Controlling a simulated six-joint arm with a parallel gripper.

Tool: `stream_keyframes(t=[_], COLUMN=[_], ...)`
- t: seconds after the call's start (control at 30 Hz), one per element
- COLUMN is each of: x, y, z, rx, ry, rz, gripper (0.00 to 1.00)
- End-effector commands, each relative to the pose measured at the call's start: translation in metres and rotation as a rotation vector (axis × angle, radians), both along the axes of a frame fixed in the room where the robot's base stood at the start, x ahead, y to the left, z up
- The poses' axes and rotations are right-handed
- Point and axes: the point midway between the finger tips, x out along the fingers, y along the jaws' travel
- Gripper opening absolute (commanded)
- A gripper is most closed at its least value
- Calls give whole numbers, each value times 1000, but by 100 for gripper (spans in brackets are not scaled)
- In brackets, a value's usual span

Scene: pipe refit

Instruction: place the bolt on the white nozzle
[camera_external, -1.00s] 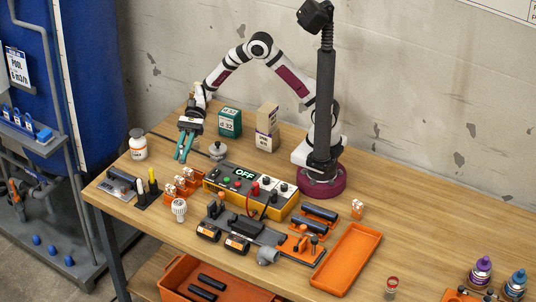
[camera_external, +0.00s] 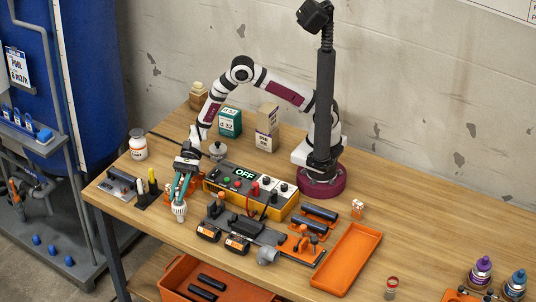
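The white nozzle (camera_external: 179,213) stands upright on the table near its front left edge, a ribbed white piece. My gripper (camera_external: 181,197) points down with its teal fingers right over the nozzle and overlaps its top in the picture. The two fingers show side by side, but they are too small to tell whether they are shut on anything or touching the nozzle. I cannot make out a bolt for certain; the fingers may hide it.
Orange holders (camera_external: 197,183) stand close behind my gripper, partly hidden. A yellow control box (camera_external: 250,190) is to the right. Black stands with a yellow-handled tool (camera_external: 153,178) are left. An orange tray (camera_external: 347,256) lies farther right. A white jar (camera_external: 138,145) stands at the back left.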

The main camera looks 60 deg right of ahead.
Motion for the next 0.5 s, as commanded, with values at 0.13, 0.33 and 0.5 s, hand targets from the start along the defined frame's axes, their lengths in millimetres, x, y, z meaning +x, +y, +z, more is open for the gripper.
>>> stream_keyframes(t=[0.13, 0.33, 0.5], x=[0, 0, 4], y=[0, 0, -12], z=[0, 0, 9], rx=[0, 0, 0], ry=[0, 0, -1], rz=[0, 0, -4], gripper=[47, 47, 47])
